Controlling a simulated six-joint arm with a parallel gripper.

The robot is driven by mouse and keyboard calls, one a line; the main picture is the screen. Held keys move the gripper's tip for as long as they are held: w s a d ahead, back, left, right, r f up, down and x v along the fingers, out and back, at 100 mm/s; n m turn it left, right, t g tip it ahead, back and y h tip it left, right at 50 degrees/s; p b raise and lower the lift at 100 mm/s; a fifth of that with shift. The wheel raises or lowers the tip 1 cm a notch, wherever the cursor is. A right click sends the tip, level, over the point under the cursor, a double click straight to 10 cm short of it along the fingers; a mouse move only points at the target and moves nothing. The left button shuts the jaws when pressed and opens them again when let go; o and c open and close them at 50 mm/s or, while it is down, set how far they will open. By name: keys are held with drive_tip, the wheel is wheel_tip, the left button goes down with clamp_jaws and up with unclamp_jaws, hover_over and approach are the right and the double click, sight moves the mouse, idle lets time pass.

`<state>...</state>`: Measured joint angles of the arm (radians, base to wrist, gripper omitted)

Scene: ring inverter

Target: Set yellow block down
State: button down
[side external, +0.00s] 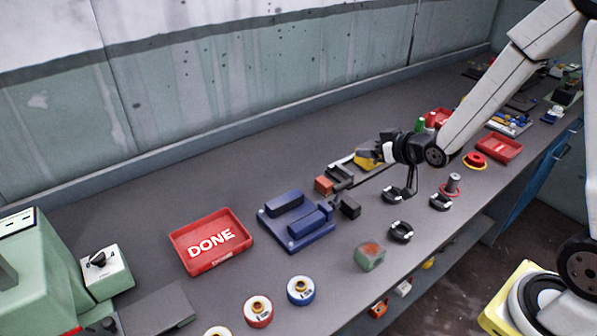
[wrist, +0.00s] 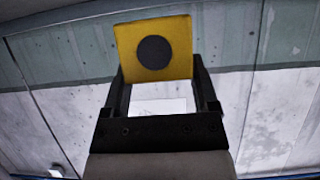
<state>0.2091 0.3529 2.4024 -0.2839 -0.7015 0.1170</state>
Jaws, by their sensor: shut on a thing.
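The yellow block (wrist: 178,32) shows in the wrist view as a flat square face with a dark round spot, held between the two black fingers of my gripper (wrist: 163,80). In the side external view my gripper (side external: 372,152) is level and points left, with part of the yellow block (side external: 365,163) showing at its fingers. It is over or beside a dark, light-edged fixture (side external: 345,174) on the bench. I cannot tell whether the block touches anything below it.
A red DONE tray (side external: 186,261) and a blue fixture (side external: 294,242) stand to the left. Several black rings (side external: 401,231) and a greenish block (side external: 370,257) lie nearer the front edge. Red and green cylinders (side external: 430,120) stand behind my gripper. The bench along the back wall is clear.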

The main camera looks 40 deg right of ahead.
drive_tip(key=shift+s+d+r, duration=0.1)
drive_tip(key=shift+s+d, duration=0.3)
drive_tip(key=shift+d, duration=0.05)
drive_tip(key=shift+w+a, duration=0.35)
drive_tip(key=shift+a, duration=0.05)
drive_tip(key=w+a+f, duration=0.1)
drive_tip(key=w+a, duration=0.2)
drive_tip(key=a, duration=0.5)
drive_tip(key=w+a+f, duration=0.2)
drive_tip(key=w+a, duration=0.1)
drive_tip(key=a, duration=0.6)
drive_tip(key=shift+w+a, duration=0.15)
